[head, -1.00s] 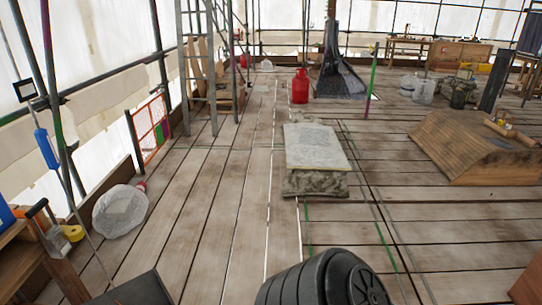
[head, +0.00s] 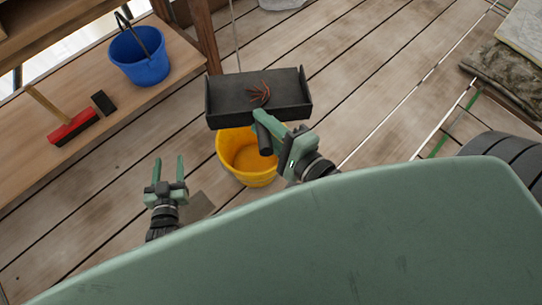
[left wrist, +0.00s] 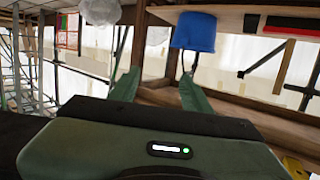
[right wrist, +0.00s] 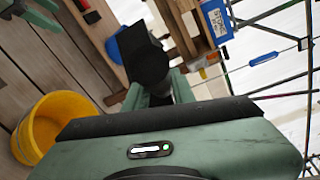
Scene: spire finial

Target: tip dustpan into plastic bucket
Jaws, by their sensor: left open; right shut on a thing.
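The black dustpan (head: 235,98) is held level, with a small reddish-brown clump (head: 260,93) lying in it. My right gripper (head: 267,128) is shut on its handle. The dustpan also shows in the right wrist view (right wrist: 142,48), its inside hidden there. A yellow plastic bucket (head: 250,178) stands upright on the floor, below and just in front of the dustpan, which overlaps its far rim in the head view. The bucket also shows at the left of the right wrist view (right wrist: 30,135). My left gripper (head: 169,168) is open and empty, left of the yellow bucket.
A wooden post (head: 198,40) stands behind. Plank floor around the yellow bucket is mostly clear.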

